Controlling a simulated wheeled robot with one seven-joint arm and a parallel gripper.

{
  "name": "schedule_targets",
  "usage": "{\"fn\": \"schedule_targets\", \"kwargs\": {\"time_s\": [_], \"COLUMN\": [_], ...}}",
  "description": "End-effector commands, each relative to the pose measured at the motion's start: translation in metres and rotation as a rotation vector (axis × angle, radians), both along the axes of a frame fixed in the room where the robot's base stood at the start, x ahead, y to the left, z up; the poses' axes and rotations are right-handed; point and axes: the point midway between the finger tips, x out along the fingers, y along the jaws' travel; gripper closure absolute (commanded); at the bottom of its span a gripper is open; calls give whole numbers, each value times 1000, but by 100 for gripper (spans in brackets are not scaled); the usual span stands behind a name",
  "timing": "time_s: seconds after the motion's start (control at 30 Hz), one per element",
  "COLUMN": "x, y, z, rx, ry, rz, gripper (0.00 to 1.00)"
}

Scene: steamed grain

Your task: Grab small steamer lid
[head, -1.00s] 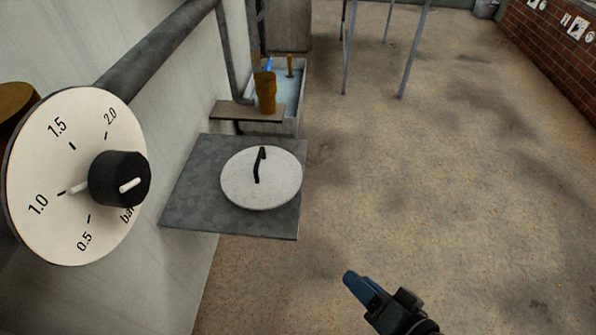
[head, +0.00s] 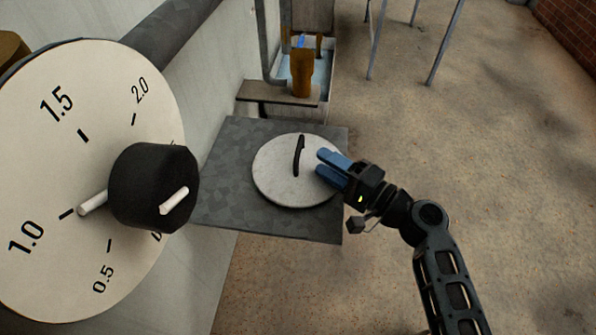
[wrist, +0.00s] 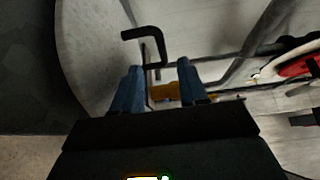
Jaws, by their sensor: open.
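The small steamer lid (head: 275,186) is a round pale grey disc with a black bar handle (head: 299,156). It lies on a dark grey metal shelf (head: 232,160) fixed to the wall. My gripper (head: 328,166) has blue fingers and is open, over the right part of the lid and just right of the handle. In the wrist view the lid (wrist: 85,45) fills the left side and the handle (wrist: 147,36) shows ahead of the two spread fingers (wrist: 157,78). The handle is not clearly between the fingers.
A large dial (head: 60,150) with a black knob (head: 150,188) stands close at left. Behind the shelf, a brown cup (head: 302,75) stands on a small ledge (head: 262,92) before a water basin. Grey metal legs (head: 440,45) stand at the back. The floor (head: 500,180) at right is open.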

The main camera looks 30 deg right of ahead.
Motion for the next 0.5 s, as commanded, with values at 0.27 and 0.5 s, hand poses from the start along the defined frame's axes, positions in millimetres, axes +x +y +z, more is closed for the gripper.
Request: {"fn": "schedule_targets", "kwargs": {"time_s": [0.27, 0.5], "x": [21, 47], "y": [9, 21], "z": [-1, 4], "rx": [-1, -2], "ry": [0, -1], "rz": [1, 1], "gripper": [57, 57]}}
